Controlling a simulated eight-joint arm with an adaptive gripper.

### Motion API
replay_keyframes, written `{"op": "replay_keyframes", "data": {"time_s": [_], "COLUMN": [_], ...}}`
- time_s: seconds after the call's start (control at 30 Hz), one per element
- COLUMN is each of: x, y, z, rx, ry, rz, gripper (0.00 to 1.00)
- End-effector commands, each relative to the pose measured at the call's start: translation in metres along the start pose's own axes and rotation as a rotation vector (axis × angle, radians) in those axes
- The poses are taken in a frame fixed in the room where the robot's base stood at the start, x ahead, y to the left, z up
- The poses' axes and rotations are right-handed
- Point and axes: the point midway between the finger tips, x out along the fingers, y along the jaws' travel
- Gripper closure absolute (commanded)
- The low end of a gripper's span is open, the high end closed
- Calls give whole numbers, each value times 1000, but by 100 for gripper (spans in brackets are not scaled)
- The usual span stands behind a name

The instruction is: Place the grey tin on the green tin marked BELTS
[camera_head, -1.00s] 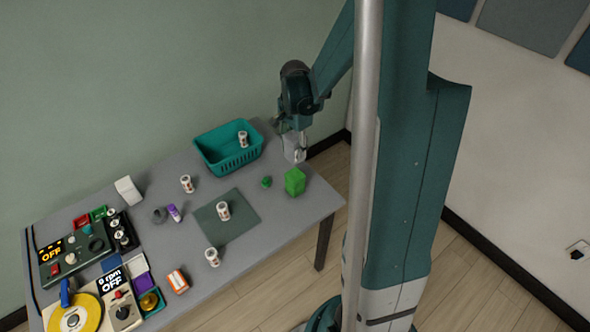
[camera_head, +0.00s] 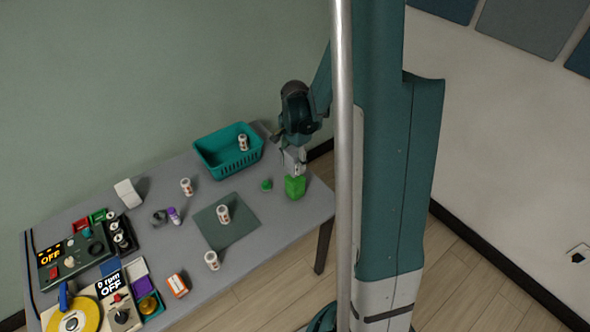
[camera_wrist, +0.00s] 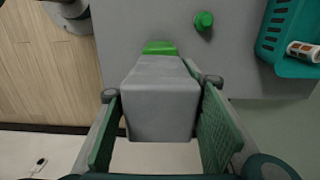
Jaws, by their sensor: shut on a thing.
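The grey tin (camera_wrist: 163,98) is a box with rounded edges. My gripper (camera_wrist: 160,125) is shut on it, with a green finger pad on either side. In the head view, my gripper (camera_head: 294,166) holds the grey tin (camera_head: 293,158) directly over the green tin (camera_head: 295,188), which stands near the table's right end. In the wrist view, the green tin (camera_wrist: 159,47) shows only as a strip past the grey tin; the rest is hidden. I cannot tell whether the two tins touch. No BELTS marking is readable.
A small green object (camera_head: 266,185) stands just left of the green tin. A teal basket (camera_head: 222,165) with a white can (camera_head: 243,142) is behind it. A dark green mat (camera_head: 238,234) bears another can. Control boxes and small items fill the table's left part.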

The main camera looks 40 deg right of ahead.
Motion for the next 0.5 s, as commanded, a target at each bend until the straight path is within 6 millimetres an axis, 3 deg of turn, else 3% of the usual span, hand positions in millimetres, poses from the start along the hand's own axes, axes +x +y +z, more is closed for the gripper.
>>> {"op": "replay_keyframes", "data": {"time_s": [0.5], "x": [38], "y": [0], "z": [0], "rx": [0], "ry": [0], "rz": [0], "gripper": [78]}}
